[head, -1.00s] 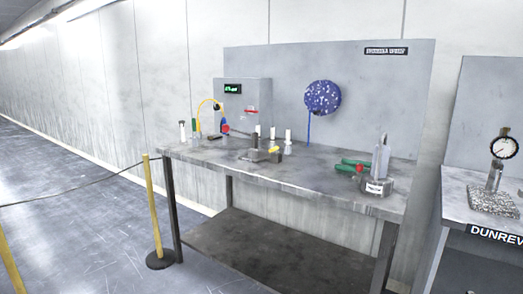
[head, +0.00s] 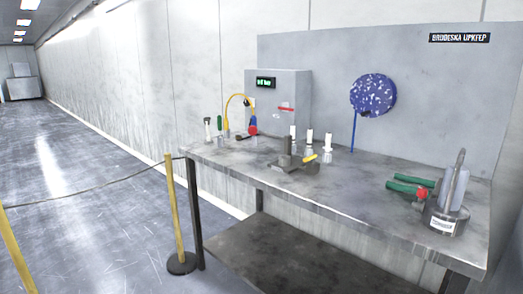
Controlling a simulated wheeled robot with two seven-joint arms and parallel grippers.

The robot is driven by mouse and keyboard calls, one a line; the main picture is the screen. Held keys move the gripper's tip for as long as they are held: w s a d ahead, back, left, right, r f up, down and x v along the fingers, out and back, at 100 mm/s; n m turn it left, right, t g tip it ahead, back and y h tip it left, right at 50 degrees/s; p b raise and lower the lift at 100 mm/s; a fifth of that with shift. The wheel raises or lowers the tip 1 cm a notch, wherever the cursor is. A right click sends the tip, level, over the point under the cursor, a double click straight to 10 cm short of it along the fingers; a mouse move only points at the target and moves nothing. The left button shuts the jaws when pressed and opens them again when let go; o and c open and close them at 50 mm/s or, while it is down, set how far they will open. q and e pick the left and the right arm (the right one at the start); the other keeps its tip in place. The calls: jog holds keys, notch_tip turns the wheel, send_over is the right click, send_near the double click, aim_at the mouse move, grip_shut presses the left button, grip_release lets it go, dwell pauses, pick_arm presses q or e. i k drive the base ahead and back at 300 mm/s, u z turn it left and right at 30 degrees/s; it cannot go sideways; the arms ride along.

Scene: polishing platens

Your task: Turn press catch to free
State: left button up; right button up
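A grey metal workbench (head: 340,200) stands against the wall. A small press-like fixture (head: 285,160) with an upright dark post and a yellow handle (head: 310,157) sits near its middle. At the right end stands a round grey device (head: 447,218) with a tall upright post, a red knob (head: 421,194) and a white label. I cannot tell which of these carries the press catch, nor how the catch is set. Neither of my grippers shows in the head view.
A grey box with a green display (head: 266,83) stands at the back. Several small bottles, a blue speckled disc (head: 373,95) and green-handled pliers (head: 410,184) are around the bench. A yellow post (head: 174,208) with a rope stands left of it. Open floor (head: 90,160) lies further left.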

aim_at(312, 158)
jog(key=i, duration=1.05)
jog(key=z, duration=0.35)
jog(key=k, duration=0.5)
jog(key=u, duration=1.15)
jog(key=i, duration=0.65)
jog(key=z, duration=0.65)
